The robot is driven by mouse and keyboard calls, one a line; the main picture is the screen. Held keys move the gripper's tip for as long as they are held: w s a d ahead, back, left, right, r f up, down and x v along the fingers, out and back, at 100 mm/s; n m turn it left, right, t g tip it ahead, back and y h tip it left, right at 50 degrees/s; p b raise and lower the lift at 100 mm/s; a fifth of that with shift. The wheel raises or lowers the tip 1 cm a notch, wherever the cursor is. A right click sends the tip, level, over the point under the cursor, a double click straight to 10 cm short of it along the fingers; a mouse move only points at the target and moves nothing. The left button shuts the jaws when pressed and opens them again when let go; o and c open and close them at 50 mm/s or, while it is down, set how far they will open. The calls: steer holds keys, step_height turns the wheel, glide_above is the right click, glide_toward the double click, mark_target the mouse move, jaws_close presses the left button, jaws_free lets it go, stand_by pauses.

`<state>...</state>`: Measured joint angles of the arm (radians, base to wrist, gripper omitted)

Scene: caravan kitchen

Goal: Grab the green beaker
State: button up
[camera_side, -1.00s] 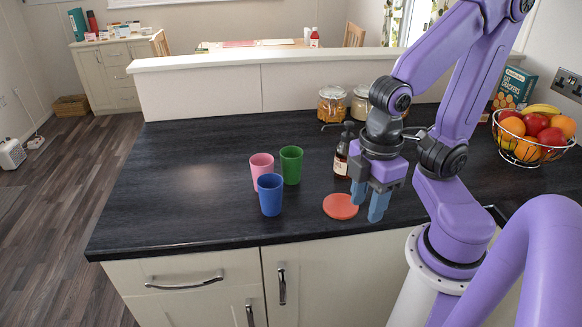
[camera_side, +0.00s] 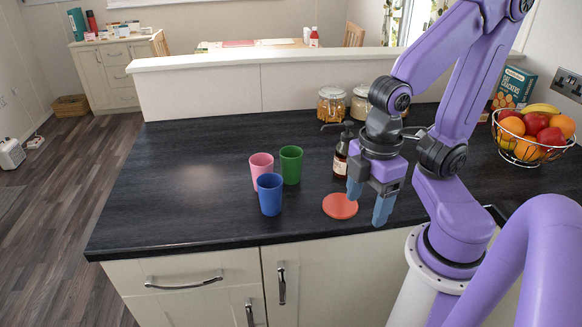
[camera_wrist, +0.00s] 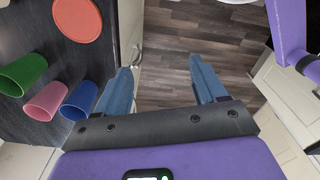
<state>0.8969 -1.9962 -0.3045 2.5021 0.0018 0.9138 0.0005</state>
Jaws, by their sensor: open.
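The green beaker (camera_side: 291,165) stands upright on the dark worktop, behind the blue beaker (camera_side: 270,195) and to the right of the pink beaker (camera_side: 260,167). The three stand close together. In the wrist view the green beaker (camera_wrist: 22,75) is at the far left, with the pink (camera_wrist: 46,101) and blue (camera_wrist: 79,102) ones beside it. My gripper (camera_side: 368,207) is open and empty, to the right of the beakers, near the worktop's front edge. Its blue fingers (camera_wrist: 162,90) are spread over the floor in the wrist view, with nothing between them.
A flat orange-red disc (camera_side: 340,206) lies on the worktop (camera_side: 180,190) between the beakers and my gripper. A dark bottle (camera_side: 341,158) with a pump stands behind it. Glass jars (camera_side: 332,103) and a fruit basket (camera_side: 533,148) are farther back. The worktop's left part is clear.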

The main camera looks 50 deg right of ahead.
steer(key=w+d+f+n+t+h, duration=0.3)
steer(key=w+d+n+h, duration=0.2)
steer(key=n+h, duration=0.1)
steer(key=n+t+h, duration=0.3)
steer(key=n+t, duration=0.4)
steer(key=n, duration=0.2)
glide_toward(289, 151)
steer(key=shift+n, duration=0.3)
steer(key=x, duration=0.7)
steer(key=c, duration=0.6)
